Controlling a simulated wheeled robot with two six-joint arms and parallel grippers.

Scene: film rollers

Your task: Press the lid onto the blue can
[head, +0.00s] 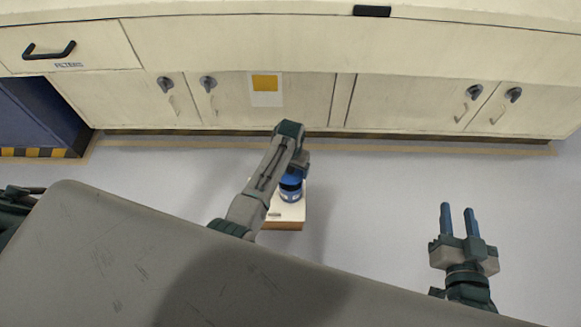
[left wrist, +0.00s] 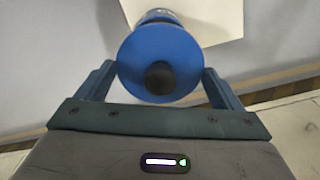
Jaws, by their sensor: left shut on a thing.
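The blue can (head: 290,194) stands upright on a small white-topped box. My left gripper (head: 294,174) is directly over it and hides part of its top in the head view. In the left wrist view the round blue lid (left wrist: 135,62) with a black knob (left wrist: 160,78) sits between the fingers of my left gripper (left wrist: 158,80), which is shut on it. A bit of the can (left wrist: 158,14) shows beyond the lid's edge. Whether the lid touches the can's rim cannot be told. My right gripper (head: 458,210) is open and empty, off to the right.
The white-topped box (head: 290,212) stands on the grey floor (head: 370,200). Cream cabinets (head: 400,100) with knobs line the back. A large grey surface (head: 120,260) fills the lower left foreground. The floor between the box and my right gripper is clear.

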